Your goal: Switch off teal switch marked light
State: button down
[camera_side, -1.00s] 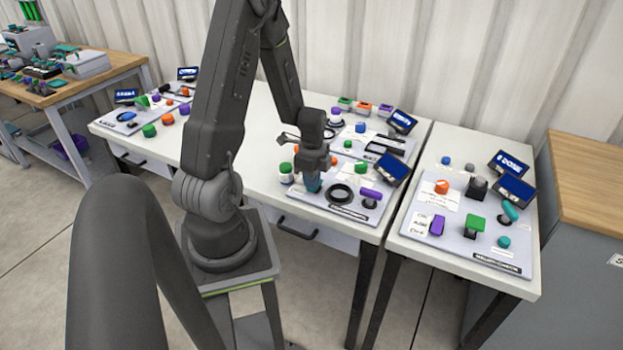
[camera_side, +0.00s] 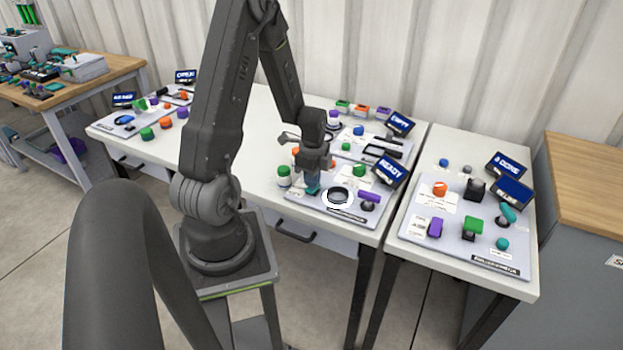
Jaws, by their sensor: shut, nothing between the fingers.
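A teal switch (camera_side: 313,187) sits on the left part of the panel (camera_side: 300,207) at the front of the middle table. My gripper (camera_side: 313,175) is shut, pointing down right over the teal switch, and hides its upper part. Whether the fingertips touch it cannot be told. A round ring (camera_side: 338,196) just right of the switch shows white around its edge. The small screen (camera_side: 389,171) behind the panel reads READY. The switch's label is too small to read.
A purple handle (camera_side: 369,196) stands right of the ring. A green knob (camera_side: 359,170) is behind, and a green-topped jar (camera_side: 284,176) is left of my gripper. The right table holds another panel (camera_side: 415,250) with several controls. The middle table's left part has bare room.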

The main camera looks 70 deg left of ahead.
jog(key=shift+r, duration=0.1)
notch_tip(320, 180, up, 14)
jog(key=w+a, duration=0.2)
jog(key=shift+f, duration=0.25)
